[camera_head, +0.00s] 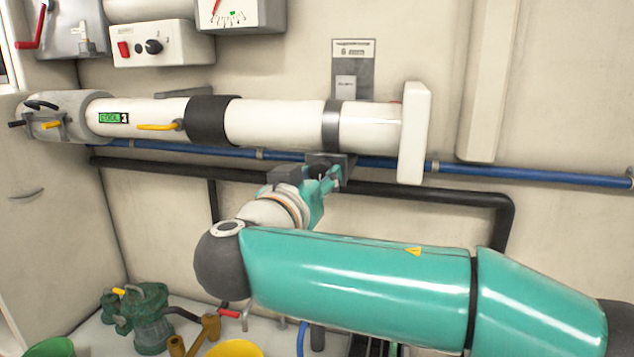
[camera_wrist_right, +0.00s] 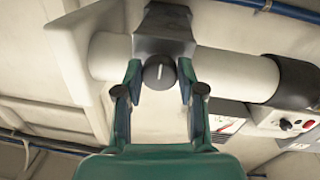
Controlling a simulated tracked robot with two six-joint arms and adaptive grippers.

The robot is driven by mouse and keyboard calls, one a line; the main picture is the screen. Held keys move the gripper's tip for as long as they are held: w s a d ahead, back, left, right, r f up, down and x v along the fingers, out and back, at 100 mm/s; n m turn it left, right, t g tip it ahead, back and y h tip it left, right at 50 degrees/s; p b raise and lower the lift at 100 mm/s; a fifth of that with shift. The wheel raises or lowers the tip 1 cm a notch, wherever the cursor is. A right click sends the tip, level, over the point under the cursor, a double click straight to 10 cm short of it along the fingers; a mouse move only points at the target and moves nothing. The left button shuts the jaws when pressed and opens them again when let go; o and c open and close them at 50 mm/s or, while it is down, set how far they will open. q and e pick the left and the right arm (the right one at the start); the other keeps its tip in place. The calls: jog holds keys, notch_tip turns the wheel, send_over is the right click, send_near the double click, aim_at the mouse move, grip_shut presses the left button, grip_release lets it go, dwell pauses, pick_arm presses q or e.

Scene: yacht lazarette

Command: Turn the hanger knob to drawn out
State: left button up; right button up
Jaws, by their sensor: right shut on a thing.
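The hanger knob (camera_wrist_right: 158,73) is a round dark knob with a white pointer line, close to upright in the right wrist view. It sits on the underside of the grey hanger bracket (camera_wrist_right: 164,30), which also shows in the head view (camera_head: 333,160) below the white pipe (camera_head: 275,123). My right gripper (camera_head: 322,180) reaches up to it from below; in the right wrist view its two fingers (camera_wrist_right: 159,78) are on either side of the knob, shut on it. In the head view the gripper mostly hides the knob. My left gripper is out of view.
A blue pipe (camera_head: 535,174) and a black pipe (camera_head: 430,191) run along the wall behind the hanger. A control box (camera_head: 160,44) and a gauge (camera_head: 238,14) hang upper left. A green pump (camera_head: 150,320) and a yellow bucket (camera_head: 235,349) stand below.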

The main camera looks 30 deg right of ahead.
jog(key=o, duration=1.1)
jog(key=v, duration=1.2)
jog(key=shift+f, duration=0.1)
